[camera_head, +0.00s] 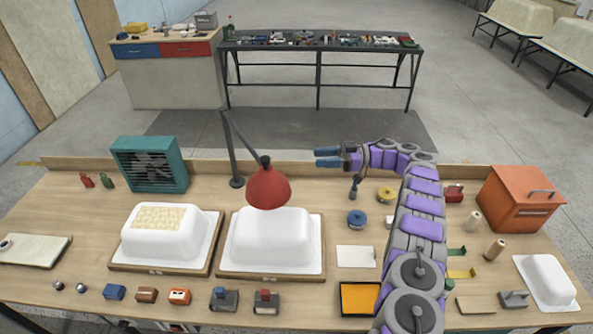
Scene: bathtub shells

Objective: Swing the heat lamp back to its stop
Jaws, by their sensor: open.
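The heat lamp has a red conical shade (268,187) on a dark jointed arm fixed to an upright post (229,150) at the back of the bench. The shade hangs over the back part of the right white tub shell (270,242), which sits on a wooden board. My gripper (318,158) has blue fingers and is open and empty. It is to the right of the lamp shade and a little farther back, pointing left, apart from the lamp. I cannot make out the lamp's stop.
A second white shell (165,235) with a beige patch stands left on the workbench (90,230). A teal fan heater (150,164) is at the back left. An orange box (521,198), an orange tray (359,298), spools and small tools lie at the right.

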